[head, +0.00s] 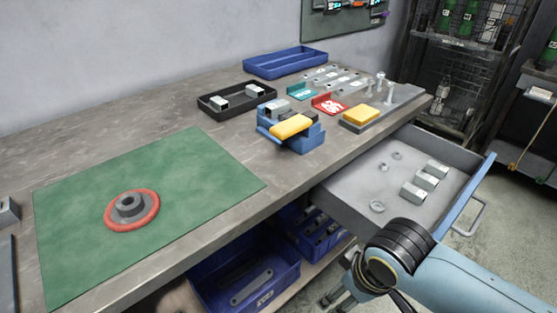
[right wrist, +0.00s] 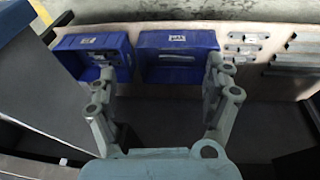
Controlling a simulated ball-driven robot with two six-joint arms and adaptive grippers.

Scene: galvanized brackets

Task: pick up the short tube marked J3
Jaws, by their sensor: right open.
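Several short grey square tubes lie in the open drawer (head: 345,190): a near one (head: 412,191), a middle one (head: 426,180) and a far one (head: 437,169), in a row near its blue front. Two similar grey pieces (head: 220,103) (head: 255,91) lie in the black tray on the bench. No J3 mark is legible, so I cannot tell which is the one. My right gripper (head: 343,292) is low in front of the bench, below and left of the drawer. In the right wrist view it (right wrist: 161,78) is open and empty. My left gripper is not in view.
Blue bins (right wrist: 180,68) stand on the shelf under the bench. Small rings (head: 377,206) lie in the drawer. On the bench are a green mat (head: 215,165) with a red-rimmed disc (head: 132,209), a blue fixture with a yellow part (head: 292,127), and a blue tray (head: 285,65).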

